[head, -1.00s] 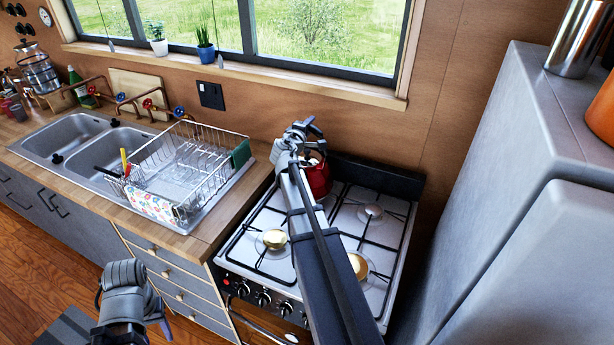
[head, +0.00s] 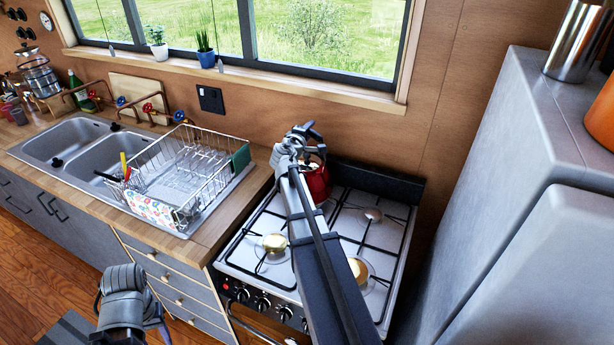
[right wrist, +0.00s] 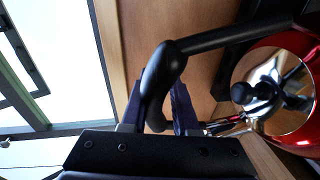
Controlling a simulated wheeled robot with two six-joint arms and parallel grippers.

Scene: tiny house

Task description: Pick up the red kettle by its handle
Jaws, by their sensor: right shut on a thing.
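The red kettle (head: 318,184) is at the back left of the stove in the head view, partly hidden behind my right arm. My right gripper (head: 308,132) is at the top of it. In the right wrist view, the right gripper (right wrist: 158,108) has its two fingers on either side of the kettle's black handle (right wrist: 166,70), shut on it. The kettle's shiny lid with a black knob (right wrist: 285,95) and red body are at the right of that view. I cannot tell whether the kettle rests on the stove.
The white stove (head: 350,240) has black grates and brass burners. A dish rack (head: 190,185) and double sink (head: 85,140) are to the left. A tall grey cabinet (head: 490,200) stands close on the right. The window wall is just behind the kettle.

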